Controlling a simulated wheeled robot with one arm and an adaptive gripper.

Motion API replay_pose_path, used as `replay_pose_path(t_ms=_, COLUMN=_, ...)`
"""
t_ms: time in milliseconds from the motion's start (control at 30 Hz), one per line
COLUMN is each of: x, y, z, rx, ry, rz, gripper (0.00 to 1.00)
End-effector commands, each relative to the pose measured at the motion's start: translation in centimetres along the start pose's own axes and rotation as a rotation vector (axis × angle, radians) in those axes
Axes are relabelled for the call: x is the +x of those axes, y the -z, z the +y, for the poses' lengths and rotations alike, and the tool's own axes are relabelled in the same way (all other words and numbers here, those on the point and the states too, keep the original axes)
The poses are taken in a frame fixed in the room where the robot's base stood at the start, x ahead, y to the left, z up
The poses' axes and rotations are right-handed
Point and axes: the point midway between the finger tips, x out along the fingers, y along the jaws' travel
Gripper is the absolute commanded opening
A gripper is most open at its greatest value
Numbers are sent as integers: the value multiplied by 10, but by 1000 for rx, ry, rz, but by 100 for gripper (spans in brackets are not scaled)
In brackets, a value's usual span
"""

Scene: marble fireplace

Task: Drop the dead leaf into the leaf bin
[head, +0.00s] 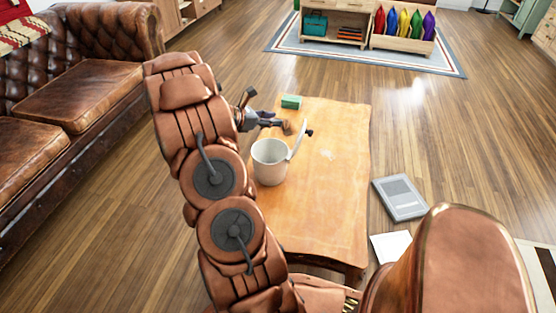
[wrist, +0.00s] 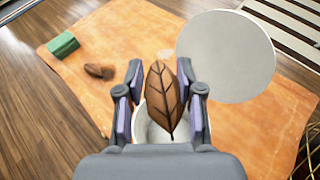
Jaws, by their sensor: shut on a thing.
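The dead leaf (wrist: 163,98), brown with dark veins, stands upright between my gripper's fingers in the wrist view. My gripper (wrist: 161,112) is shut on it. The leaf bin (head: 269,163) is a white round pail on the wooden table, with its lid (head: 298,140) raised. In the wrist view the pale bin (wrist: 152,130) shows behind and below the leaf, partly hidden by it and by my gripper. The round lid (wrist: 226,56) is to the right. In the head view my gripper (head: 280,123) is just beyond the bin, above its rim level.
The wooden table (head: 335,200) also holds a green block (head: 291,102) and a small brown object (wrist: 98,71) near it. A brown leather sofa (head: 85,90) stands left. A grey book-like item (head: 399,198) and a white sheet (head: 390,246) lie right of the table.

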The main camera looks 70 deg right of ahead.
Motion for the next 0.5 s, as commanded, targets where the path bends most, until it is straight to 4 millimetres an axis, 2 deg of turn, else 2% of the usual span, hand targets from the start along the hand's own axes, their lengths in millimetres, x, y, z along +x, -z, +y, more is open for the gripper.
replay_pose_path(t_ms=300, x=14, y=35, z=0, rx=-1, ry=-1, rz=0, gripper=23)
replay_pose_path(t_ms=500, x=19, y=47, z=0, rx=-1, ry=-1, rz=1, gripper=23)
